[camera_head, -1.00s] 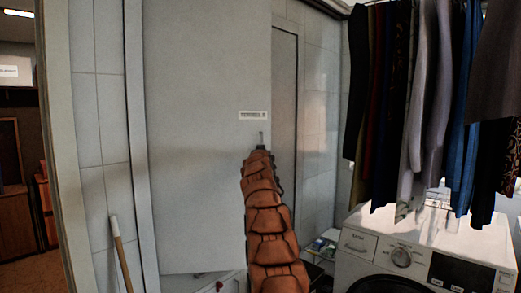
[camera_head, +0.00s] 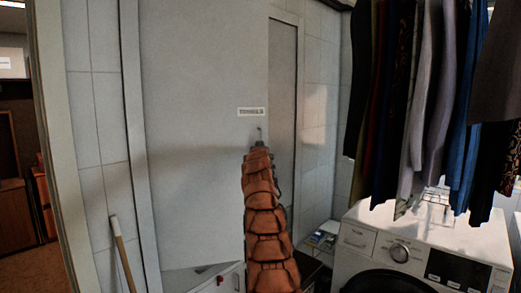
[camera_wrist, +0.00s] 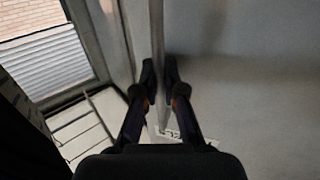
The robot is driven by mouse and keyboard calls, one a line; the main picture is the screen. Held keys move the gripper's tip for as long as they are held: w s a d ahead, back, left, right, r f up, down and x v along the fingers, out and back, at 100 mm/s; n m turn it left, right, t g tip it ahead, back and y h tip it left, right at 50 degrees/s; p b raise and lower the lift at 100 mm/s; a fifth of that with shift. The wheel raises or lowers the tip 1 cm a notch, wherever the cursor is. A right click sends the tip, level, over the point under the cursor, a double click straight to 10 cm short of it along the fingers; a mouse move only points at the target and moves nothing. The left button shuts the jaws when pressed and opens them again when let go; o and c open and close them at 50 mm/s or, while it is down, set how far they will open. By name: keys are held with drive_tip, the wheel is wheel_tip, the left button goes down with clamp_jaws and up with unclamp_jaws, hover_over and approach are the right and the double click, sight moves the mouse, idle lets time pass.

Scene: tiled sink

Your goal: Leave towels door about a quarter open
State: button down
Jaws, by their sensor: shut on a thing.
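The towels door (camera_head: 200,100) is a tall, flat grey panel with a small white label (camera_head: 252,112) near its right edge. It stands ajar, its free edge on the right, though the exact angle is hard to judge. A thin handle or hook (camera_head: 260,133) shows below the label. My gripper (camera_head: 258,146) is at that right edge, partly hidden behind my orange-covered arm. In the wrist view my gripper (camera_wrist: 160,72) has its two dark fingers on either side of the door's edge (camera_wrist: 157,35), shut on it. The door's face (camera_wrist: 250,90) fills the right side there.
A narrow recess or panel (camera_head: 284,90) is right of the door. A washing machine (camera_head: 420,245) stands at right under hanging clothes (camera_head: 425,90). A wooden stick (camera_head: 122,255) leans at lower left. A low cabinet (camera_head: 215,280) is below the door.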

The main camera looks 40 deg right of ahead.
drive_tip(key=shift+r, duration=0.1)
drive_tip(key=c, duration=1.2)
unclamp_jaws()
drive_tip(key=shift+c, duration=0.2)
drive_tip(key=shift+s+a, duration=0.1)
drive_tip(key=shift+s, duration=0.05)
